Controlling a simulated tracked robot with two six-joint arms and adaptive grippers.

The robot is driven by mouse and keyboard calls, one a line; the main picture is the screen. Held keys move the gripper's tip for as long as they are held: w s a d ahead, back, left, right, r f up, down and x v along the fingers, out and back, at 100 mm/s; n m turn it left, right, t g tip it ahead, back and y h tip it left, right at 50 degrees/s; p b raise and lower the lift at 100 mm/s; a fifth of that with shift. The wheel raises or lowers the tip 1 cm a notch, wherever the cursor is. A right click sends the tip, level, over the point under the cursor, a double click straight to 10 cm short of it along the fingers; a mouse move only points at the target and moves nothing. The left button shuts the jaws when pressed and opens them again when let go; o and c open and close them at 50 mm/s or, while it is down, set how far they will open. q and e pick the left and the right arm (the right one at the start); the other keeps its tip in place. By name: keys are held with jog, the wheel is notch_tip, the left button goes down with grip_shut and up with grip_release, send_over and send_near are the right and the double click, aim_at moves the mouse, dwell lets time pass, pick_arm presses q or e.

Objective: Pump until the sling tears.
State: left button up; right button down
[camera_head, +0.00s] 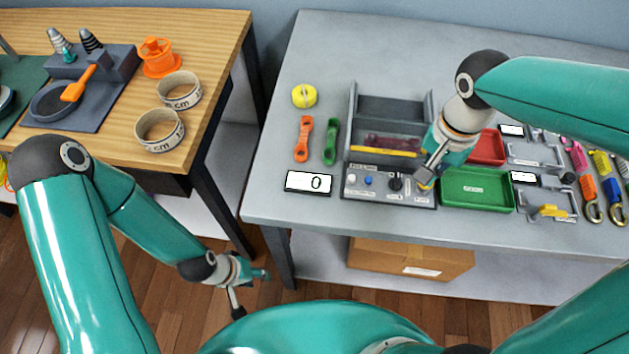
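A grey test rig (395,108) stands on the grey table, with a dark pink strap-like piece (393,141), perhaps the sling, lying inside behind a yellow bar (385,152). Its front control panel (365,195) carries a white button, a blue button and a black knob (395,184). A display (309,183) left of the panel reads 0. My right gripper (425,180) points down at the panel's right end; its fingers hide what is there, and I cannot tell whether it touches. My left gripper (252,291) hangs open and empty in front of the table, far from the rig.
A green tray (477,189) and a red tray (487,147) stand right of the panel. Orange (303,139) and green (331,142) links and a yellow roll (304,96) lie left of the rig. Coloured straps (588,190) lie far right. A wooden table (215,45) stands left.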

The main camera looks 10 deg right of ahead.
jog(key=shift+f, duration=0.4)
jog(key=shift+r, duration=0.1)
jog(key=shift+r+p, duration=0.8)
jog(key=shift+r, duration=0.3)
dwell(0.4)
notch_tip(320, 180, up, 6)
jog(key=p, duration=0.4)
jog(key=shift+p, duration=0.35)
